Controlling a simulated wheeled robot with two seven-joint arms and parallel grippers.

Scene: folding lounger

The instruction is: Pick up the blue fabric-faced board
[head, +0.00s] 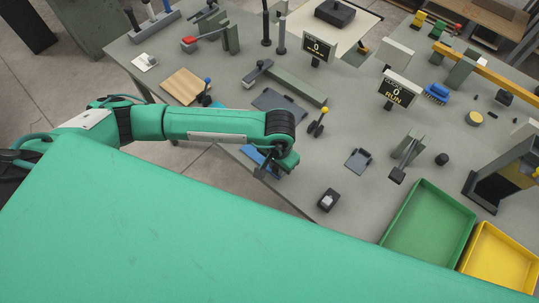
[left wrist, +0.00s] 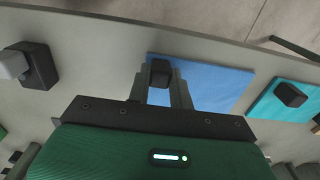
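The blue board (head: 257,155) lies flat at the table's near left edge in the head view, partly hidden under my left gripper (head: 271,173). In the left wrist view the blue board (left wrist: 213,85) lies beyond my left gripper (left wrist: 163,90), with a dark block-like knob (left wrist: 160,73) at its left side. The two fingers stand apart, one on each side of the knob. I cannot tell whether they touch it. My right gripper is in neither view.
A teal board (left wrist: 283,102) with a dark knob lies just right of the blue one. A dark block with a grey top (head: 328,199) stands to the right. Green (head: 472,226) and yellow (head: 463,262) trays lie farther right. A knobbed lever (head: 318,125) stands behind the gripper.

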